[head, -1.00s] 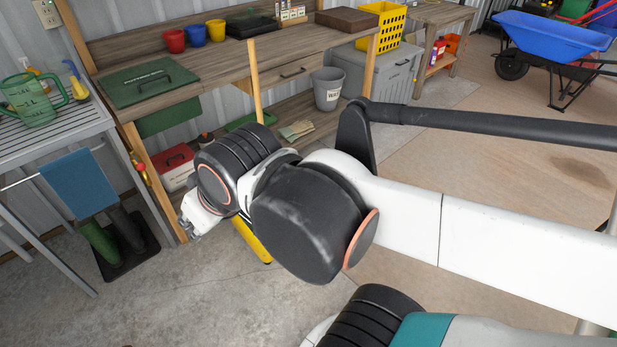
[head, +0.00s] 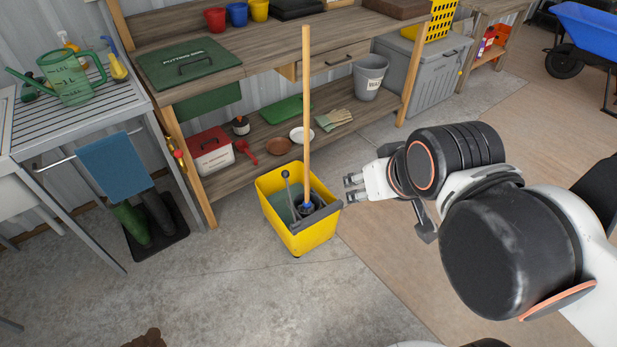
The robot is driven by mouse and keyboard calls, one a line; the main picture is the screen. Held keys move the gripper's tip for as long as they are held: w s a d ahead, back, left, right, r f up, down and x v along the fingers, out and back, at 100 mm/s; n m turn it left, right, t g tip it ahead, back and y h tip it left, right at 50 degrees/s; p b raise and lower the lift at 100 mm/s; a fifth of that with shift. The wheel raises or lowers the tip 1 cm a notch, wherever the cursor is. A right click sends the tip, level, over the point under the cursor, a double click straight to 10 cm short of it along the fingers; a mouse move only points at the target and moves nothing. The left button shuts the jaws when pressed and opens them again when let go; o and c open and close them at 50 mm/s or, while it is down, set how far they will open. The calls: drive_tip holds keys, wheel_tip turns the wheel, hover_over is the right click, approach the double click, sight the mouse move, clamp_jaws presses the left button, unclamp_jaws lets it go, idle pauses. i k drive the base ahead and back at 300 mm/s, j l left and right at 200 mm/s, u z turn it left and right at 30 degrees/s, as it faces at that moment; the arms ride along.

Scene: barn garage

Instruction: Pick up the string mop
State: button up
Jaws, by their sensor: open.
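The string mop (head: 306,110) stands nearly upright in the yellow mop bucket (head: 282,232) on the concrete floor. Its long wooden handle rises in front of the potting bench. A blue fitting shows at the handle's lower end, and the mop's strings are mostly hidden inside the bucket. My gripper (head: 349,188) is to the right of the handle, close to the bucket's right rim in the picture. Its fingers point left towards the handle, are open and hold nothing. I cannot tell its exact depth relative to the handle.
The potting bench (head: 270,58) stands behind the bucket, with pots on top and dishes and gloves below. A grey slatted table (head: 60,140) with a blue towel (head: 112,168) is at left. Boots (head: 150,222) stand on a tray.

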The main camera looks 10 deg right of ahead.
sight(307, 207)
drive_tip(key=i+l+u, duration=0.3)
drive_tip(key=l, duration=0.3)
drive_tip(key=i+l+u, duration=0.15)
drive_tip(key=l, duration=0.15)
drive_tip(key=i+l+u, duration=0.15)
drive_tip(key=l, duration=0.2)
drive_tip(key=i+l+u, duration=0.15)
drive_tip(key=l, duration=0.15)
drive_tip(key=j+z, duration=0.1)
drive_tip(key=z, duration=0.9)
drive_tip(key=k+z, duration=0.1)
drive_tip(key=z, duration=0.35)
